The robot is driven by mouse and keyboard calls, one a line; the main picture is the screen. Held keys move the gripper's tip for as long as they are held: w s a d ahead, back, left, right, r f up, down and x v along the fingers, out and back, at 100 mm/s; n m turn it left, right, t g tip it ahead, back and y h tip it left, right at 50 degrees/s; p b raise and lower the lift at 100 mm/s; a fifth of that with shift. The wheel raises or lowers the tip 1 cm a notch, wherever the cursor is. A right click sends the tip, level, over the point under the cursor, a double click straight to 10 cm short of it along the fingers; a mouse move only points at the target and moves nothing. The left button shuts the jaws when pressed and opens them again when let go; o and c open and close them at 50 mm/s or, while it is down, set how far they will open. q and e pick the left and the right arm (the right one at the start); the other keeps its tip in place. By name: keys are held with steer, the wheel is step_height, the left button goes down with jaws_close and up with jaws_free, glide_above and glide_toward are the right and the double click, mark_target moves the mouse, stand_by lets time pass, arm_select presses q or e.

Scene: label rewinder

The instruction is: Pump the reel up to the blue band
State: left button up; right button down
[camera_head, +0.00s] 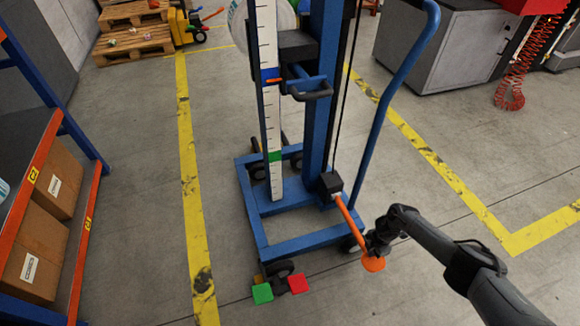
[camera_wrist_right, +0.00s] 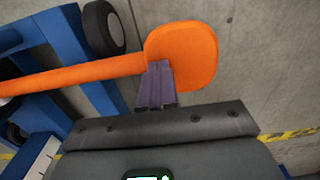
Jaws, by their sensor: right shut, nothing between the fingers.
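A blue lifting trolley (camera_head: 325,95) stands mid-view with a white scale (camera_head: 267,115) on its left. The scale has a blue band (camera_head: 269,73) high up and a green band (camera_head: 274,157) low down. An orange pointer (camera_head: 274,81) lies across the lower part of the blue band. The reel (camera_head: 280,14) is partly visible at the top behind the mast. An orange pump lever (camera_head: 347,215) slopes down to a round pad (camera_head: 373,264). My right gripper (camera_head: 374,250) is shut and empty, its fingers (camera_wrist_right: 157,85) over the pad's edge; contact is unclear. My left gripper is out of view.
A green pedal (camera_head: 262,293) and a red pedal (camera_head: 299,284) sit by the front wheel. A blue handle (camera_head: 405,70) rises on the right. A shelf with boxes (camera_head: 42,232) stands left. Grey floor is open right of the trolley.

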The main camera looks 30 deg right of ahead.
step_height(320, 180, up, 11)
steer(key=p, duration=0.9)
steer(key=shift+s+a+f, duration=0.15)
step_height(320, 180, up, 7)
steer(key=p, duration=0.6)
steer(key=shift+p, duration=0.35)
